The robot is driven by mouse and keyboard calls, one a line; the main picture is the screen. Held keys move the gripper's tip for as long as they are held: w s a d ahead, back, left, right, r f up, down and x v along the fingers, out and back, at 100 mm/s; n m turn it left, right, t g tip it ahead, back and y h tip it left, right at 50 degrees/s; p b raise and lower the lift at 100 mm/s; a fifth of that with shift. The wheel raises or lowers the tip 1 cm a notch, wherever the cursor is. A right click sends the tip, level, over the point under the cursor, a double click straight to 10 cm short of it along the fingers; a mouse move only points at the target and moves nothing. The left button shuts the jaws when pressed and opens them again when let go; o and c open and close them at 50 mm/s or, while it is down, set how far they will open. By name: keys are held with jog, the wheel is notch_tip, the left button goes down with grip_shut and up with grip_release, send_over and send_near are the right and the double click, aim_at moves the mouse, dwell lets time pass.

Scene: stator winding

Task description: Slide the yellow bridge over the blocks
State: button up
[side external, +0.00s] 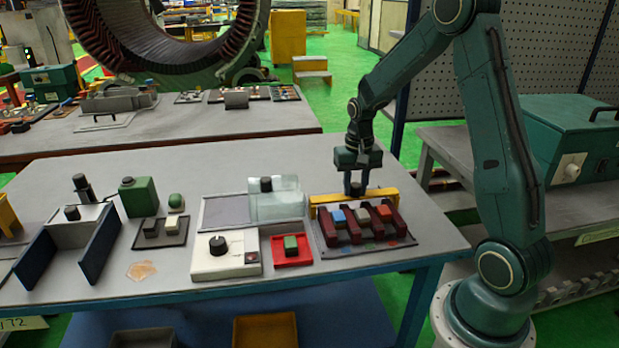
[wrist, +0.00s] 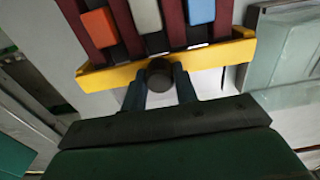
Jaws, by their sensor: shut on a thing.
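The yellow bridge (side external: 322,199) is a long bar along the back edge of the dark red slotted rack (side external: 323,228). It also shows across the wrist view (wrist: 110,77). My gripper (side external: 356,189) points down and is shut on the dark round knob (wrist: 159,75) at the middle of the bridge. A blue block (side external: 339,216), a grey block (side external: 362,215) and an orange block (side external: 384,213) sit in the rack's slots, in front of the bridge. In the wrist view the orange block (wrist: 100,27), grey block (wrist: 146,14) and blue block (wrist: 201,11) lie beyond the bridge.
Left of the rack are a red tray (side external: 307,255) with a green block, a white box with a dark knob (side external: 226,255) and a clear cover (side external: 277,200). The table's right edge (side external: 452,232) is close to the rack. Bare tabletop lies behind the bridge.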

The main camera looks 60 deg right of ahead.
aim_at(362, 213)
jog(key=shift+s+a+f, duration=0.15)
jog(key=shift+s+a, duration=0.95)
jog(key=shift+a, duration=0.05)
jog(key=shift+s+a+f, duration=0.1)
jog(key=shift+s+a, duration=1)
jog(key=shift+a, duration=0.05)
jog(key=o, duration=0.5)
jog(key=shift+o, duration=1.1)
jog(key=shift+d+r, duration=0.1)
jog(key=shift+r, duration=0.2)
jog(key=shift+w+d+r, duration=0.1)
jog(key=shift+r, duration=2.75)
jog(key=s+a+r+n+t, duration=0.5)
jog(key=s+a+r+n, duration=0.4)
jog(key=s+a+r, duration=0.3)
jog(key=s+a, duration=0.1)
jog(key=a, duration=0.2)
jog(key=shift+s+a+r+t, duration=0.2)
jog(key=shift+s+r+t, duration=0.1)
jog(key=shift+r, duration=0.1)
